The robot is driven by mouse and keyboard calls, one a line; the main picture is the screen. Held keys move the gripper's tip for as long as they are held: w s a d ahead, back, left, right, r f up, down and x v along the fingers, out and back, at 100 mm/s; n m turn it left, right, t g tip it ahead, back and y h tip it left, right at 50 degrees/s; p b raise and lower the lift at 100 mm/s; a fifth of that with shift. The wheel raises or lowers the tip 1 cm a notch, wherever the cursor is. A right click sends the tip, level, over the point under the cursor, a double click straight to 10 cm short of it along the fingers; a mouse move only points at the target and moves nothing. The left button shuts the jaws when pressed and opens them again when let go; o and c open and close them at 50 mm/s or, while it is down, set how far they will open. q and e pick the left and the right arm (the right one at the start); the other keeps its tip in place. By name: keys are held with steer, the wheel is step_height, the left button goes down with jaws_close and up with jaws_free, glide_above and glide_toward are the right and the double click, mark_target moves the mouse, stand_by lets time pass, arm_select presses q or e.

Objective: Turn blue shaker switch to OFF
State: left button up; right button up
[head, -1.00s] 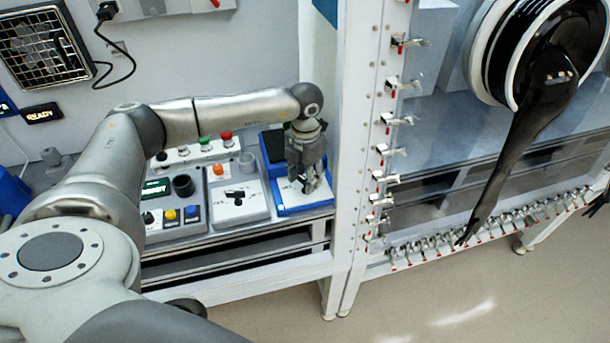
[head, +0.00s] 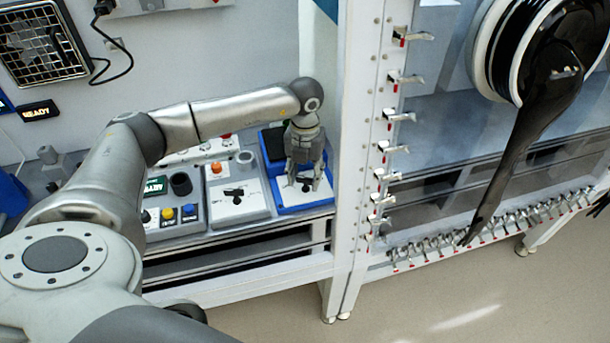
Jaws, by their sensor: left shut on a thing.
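The blue shaker (head: 306,205) stands at the right end of the bench, beside the white cabinet frame. It has a blue body and a pale front panel. My left gripper (head: 304,184) points down over this panel. Its fingers are shut on the shaker's small dark switch (head: 305,187), which is mostly hidden between the fingertips. I cannot read the switch's position or its labels. My right gripper is not in view.
Left of the shaker is a grey unit with a black knob (head: 234,195). Further left is a control box with coloured buttons (head: 189,210). The white frame post (head: 352,150) with several clamps stands close on the right.

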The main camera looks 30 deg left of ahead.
mark_target(305, 178)
arm_select(q)
steer(key=shift+n, duration=0.3)
steer(key=o, duration=1)
step_height(305, 178, up, 12)
stand_by(1.0)
